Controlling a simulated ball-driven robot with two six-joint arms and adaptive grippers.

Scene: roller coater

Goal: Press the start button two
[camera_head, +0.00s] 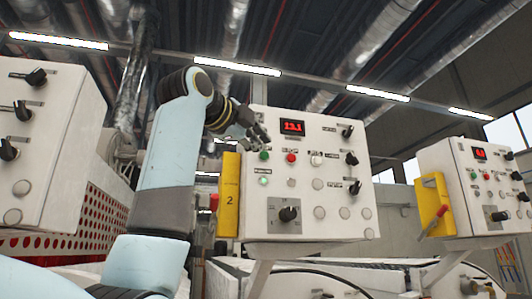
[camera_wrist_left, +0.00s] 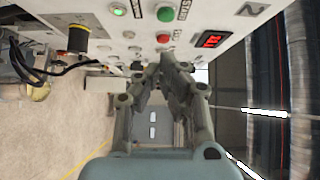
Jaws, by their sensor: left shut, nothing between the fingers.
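The middle control panel (camera_head: 330,215) is white, with a red display (camera_head: 292,127) reading about 13.1. On the panel, a green button (camera_head: 264,155) sits left of a red button (camera_head: 291,157); a lit green lamp (camera_head: 264,181) is below. My left gripper (camera_head: 264,138) is shut and empty, close above the green button; contact cannot be told. In the left wrist view the shut fingers (camera_wrist_left: 166,62) are beside the red button (camera_wrist_left: 163,38), with the green button (camera_wrist_left: 165,14) farther up. My right gripper is out of view.
A similar panel (camera_head: 480,200) stands at the right, and another white panel (camera_head: 60,150) with black knobs is at the left. Black knobs (camera_head: 289,213) stick out of the middle panel. Open space lies above the middle panel.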

